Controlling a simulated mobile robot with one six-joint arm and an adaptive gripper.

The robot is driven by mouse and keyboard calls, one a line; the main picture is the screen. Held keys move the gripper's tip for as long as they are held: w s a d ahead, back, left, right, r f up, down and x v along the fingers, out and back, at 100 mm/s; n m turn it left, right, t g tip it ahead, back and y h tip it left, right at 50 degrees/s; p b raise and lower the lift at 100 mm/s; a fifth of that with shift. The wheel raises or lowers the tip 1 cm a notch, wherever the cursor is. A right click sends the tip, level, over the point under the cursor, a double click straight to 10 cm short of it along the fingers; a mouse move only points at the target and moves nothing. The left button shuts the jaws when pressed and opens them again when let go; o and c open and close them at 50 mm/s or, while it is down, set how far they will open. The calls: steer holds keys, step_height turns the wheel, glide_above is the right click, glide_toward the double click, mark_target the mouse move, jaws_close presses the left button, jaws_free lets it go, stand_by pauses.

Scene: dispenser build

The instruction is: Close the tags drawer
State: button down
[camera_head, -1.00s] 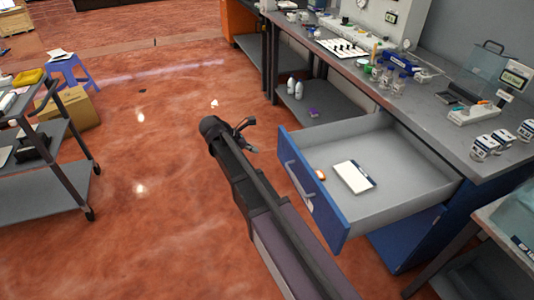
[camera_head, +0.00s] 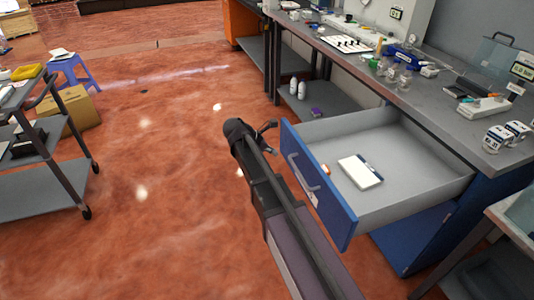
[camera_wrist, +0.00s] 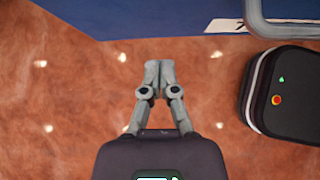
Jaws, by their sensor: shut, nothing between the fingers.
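The drawer (camera_head: 318,186) with a blue front is pulled far out of the workbench on the right in the head view. A white pad (camera_head: 360,172) and a small orange item (camera_head: 326,169) lie inside it. A grey bar handle (camera_head: 301,172) is on its front. In the wrist view the blue drawer front (camera_wrist: 150,18) runs along the top, with part of the handle (camera_wrist: 285,30) and a white label at upper right. My gripper (camera_wrist: 159,66) is shut and empty, pointing at the front with a gap of floor between. In the head view my gripper (camera_head: 266,138) is just left of the drawer.
The workbench top (camera_head: 440,120) holds jars, instruments and boxes. A grey cart (camera_head: 45,190) stands at left, with a blue stool (camera_head: 72,72) and a cardboard box (camera_head: 75,112) behind it. Open red floor lies between the cart and the drawer.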

mark_target(290, 153)
steer(key=shift+w+d+f, duration=0.1)
steer(key=shift+w+d, duration=0.1)
steer(key=shift+d, duration=0.5)
steer(key=shift+w+d+f, duration=0.1)
steer(key=shift+w+d, duration=0.05)
steer(key=shift+d, duration=0.55)
steer(key=shift+w+d, duration=0.2)
steer(key=shift+d, duration=0.5)
